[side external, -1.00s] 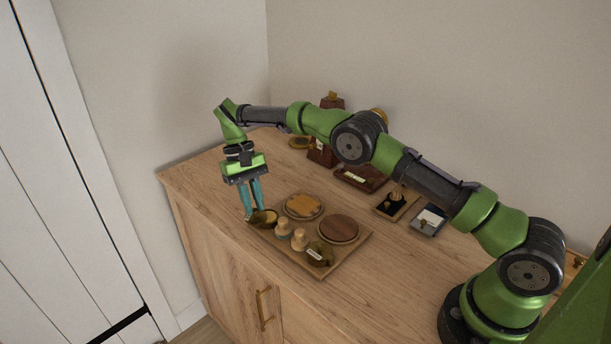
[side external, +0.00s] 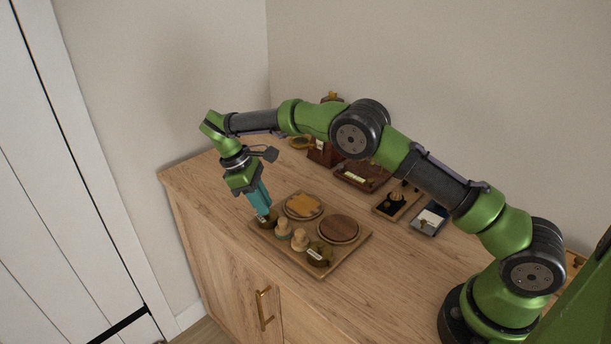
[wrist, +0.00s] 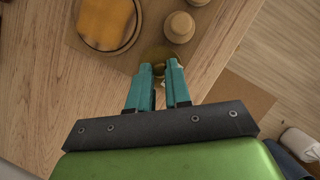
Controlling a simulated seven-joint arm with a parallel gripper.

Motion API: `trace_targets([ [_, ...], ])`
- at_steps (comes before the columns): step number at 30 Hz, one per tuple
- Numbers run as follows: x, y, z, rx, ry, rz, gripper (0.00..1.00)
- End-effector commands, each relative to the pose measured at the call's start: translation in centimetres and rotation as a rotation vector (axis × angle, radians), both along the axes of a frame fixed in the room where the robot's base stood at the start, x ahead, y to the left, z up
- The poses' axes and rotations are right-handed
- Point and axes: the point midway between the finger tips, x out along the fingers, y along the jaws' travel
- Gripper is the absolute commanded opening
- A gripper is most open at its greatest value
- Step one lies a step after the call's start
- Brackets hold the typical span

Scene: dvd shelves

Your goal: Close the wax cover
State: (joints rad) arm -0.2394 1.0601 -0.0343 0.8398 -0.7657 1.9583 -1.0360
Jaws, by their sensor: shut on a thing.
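The small round wax tin with its olive-brass cover (side external: 268,222) sits at the left corner of the wooden tray (side external: 342,257). The cover appears down over the tin, though the fingers hide part of it. In the wrist view the cover (wrist: 158,54) shows just beyond my fingertips. My gripper (side external: 264,211) has its teal fingers tilted down at the tin. It is shut on the cover's edge, with a small gap between the tips (wrist: 159,68).
The tray also holds two wooden-topped stamps (side external: 300,240), a second labelled tin (side external: 319,254), a dark wooden disc (side external: 338,228) and a round dish with an orange-tan piece (side external: 303,205). Small display items stand toward the wall. The cabinet top left of the tray is clear.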

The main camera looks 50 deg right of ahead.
Motion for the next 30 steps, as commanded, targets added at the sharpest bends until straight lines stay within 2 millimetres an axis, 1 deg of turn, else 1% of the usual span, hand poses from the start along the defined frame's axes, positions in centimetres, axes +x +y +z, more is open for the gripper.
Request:
trace_targets([
  [4,-0.1,0.03,0.11,0.004,0.0,0.081,0.0],
  [10,-0.12,-0.14,0.1,0.004,-0.002,0.145,0.0],
  [26,-0.1,-0.21,0.1,0.003,-0.003,0.172,0.0],
  [27,-0.1,-0.21,0.1,0.003,-0.003,0.171,0.2],
  [29,-0.1,-0.22,0.09,0.003,-0.003,0.171,0.29],
  [30,-0.11,-0.24,0.08,0.003,-0.003,0.171,0.35],
])
